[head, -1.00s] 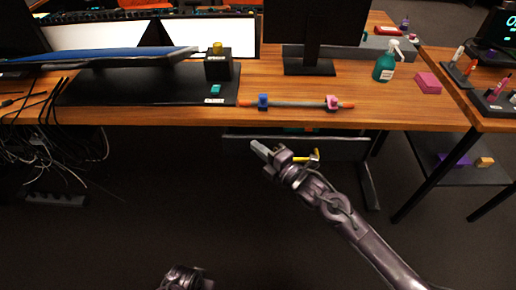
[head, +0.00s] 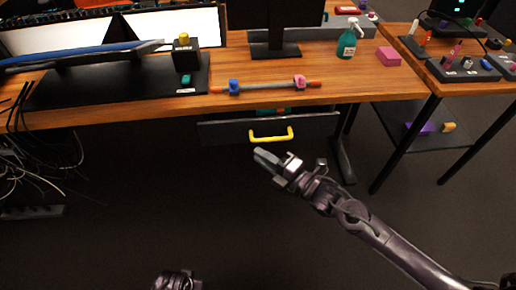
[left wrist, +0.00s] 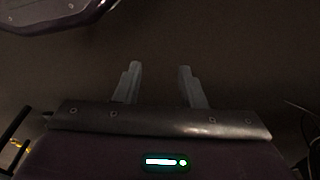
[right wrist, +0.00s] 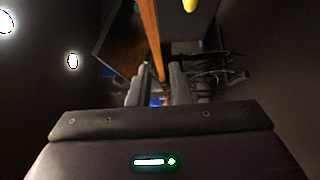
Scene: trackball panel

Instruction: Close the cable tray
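The cable tray (head: 222,132) is a dark, wide tray under the desk's front edge, with a yellow bar handle (head: 270,135) on its front. A strip of its inside shows above the front panel, with something teal in it. My right gripper (head: 272,160) is just below the handle in the head view, apart from it in the picture. In the right wrist view its fingers (right wrist: 157,85) are open and empty, and a yellow piece, apparently the handle, shows at the top edge. My left gripper (left wrist: 160,82) is open and empty over dark floor.
The wooden desk (head: 140,111) is above the tray and carries monitors, a teal pump bottle (head: 347,42) and a rod with clips (head: 265,87). Loose cables (head: 15,170) hang at the left. A dark desk leg (head: 345,158) stands right of the tray. The floor in front is clear.

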